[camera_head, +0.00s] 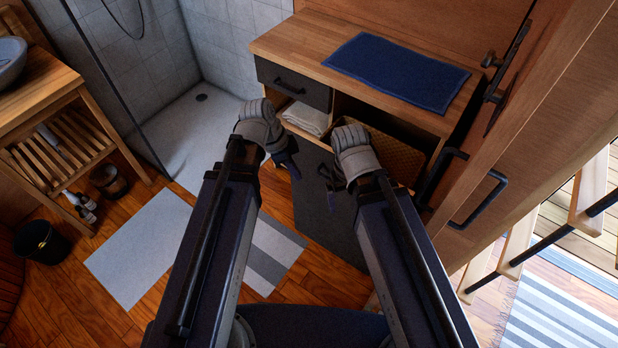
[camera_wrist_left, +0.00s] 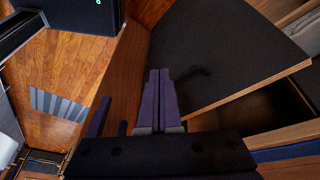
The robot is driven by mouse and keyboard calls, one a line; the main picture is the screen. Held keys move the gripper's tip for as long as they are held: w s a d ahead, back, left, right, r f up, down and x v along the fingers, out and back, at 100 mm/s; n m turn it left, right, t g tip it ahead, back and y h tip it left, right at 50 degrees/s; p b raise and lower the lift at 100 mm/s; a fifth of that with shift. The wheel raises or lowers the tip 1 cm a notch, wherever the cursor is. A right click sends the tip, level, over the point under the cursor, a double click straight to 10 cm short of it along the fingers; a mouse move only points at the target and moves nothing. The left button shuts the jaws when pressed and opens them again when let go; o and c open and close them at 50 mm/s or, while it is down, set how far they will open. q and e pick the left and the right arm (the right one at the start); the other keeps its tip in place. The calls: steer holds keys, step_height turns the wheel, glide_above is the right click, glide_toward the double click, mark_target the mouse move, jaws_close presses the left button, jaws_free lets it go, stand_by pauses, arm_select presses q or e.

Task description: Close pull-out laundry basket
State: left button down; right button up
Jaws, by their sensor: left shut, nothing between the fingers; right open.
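The pull-out laundry basket's dark front panel (camera_head: 330,222) stands out from the wooden cabinet in the head view. A woven basket (camera_head: 398,158) shows behind it under the cabinet top, partly hidden by my right gripper. In the left wrist view, a dark panel (camera_wrist_left: 235,50) with a pale wooden edge stands at an angle, with a dark gap beside it. My left gripper (camera_head: 291,166) is shut and empty near the panel's left side; its fingers (camera_wrist_left: 160,92) show together in the wrist view. My right gripper (camera_head: 328,186) is open over the panel. Contact is unclear for both.
The cabinet top (camera_head: 300,42) carries a blue towel (camera_head: 397,72). A dark drawer (camera_head: 292,84) and a shelf with a white towel (camera_head: 306,117) are at left. A wooden door (camera_head: 530,130) with black handles stands close at right. Floor with a striped mat (camera_head: 140,245) lies open at left.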

arm_select(q)
steer(key=w+a+f+m+t+h+b, duration=0.2)
steer(key=w+a+f+m+h+b, duration=0.1)
steer(key=w+a+f+m+b, duration=0.2)
steer(key=shift+w+f+m+b, duration=0.25)
steer(key=shift+w+m+b, duration=0.2)
steer(key=shift+m+b, duration=0.85)
steer(key=b, duration=0.8)
glide_toward(309, 167)
steer(key=s+d+f, duration=0.4)
steer(key=s+f, duration=0.1)
steer(key=shift+w+d+r, duration=0.15)
steer(key=shift+w+d, duration=0.15)
steer(key=shift+w, duration=0.35)
steer(key=shift+w+d+r, duration=0.2)
steer(key=shift+w+d, duration=0.1)
steer(key=shift+w, duration=0.35)
steer(key=shift+w+d+r, duration=0.15)
steer(key=shift+w+d, duration=0.15)
steer(key=shift+w, duration=0.4)
steer(key=w+d, duration=0.6)
steer(key=w, duration=0.5)
steer(key=w+d, duration=0.7)
steer(key=w, duration=0.5)
steer(key=shift+w+d, duration=0.2)
steer(key=shift+d, duration=0.05)
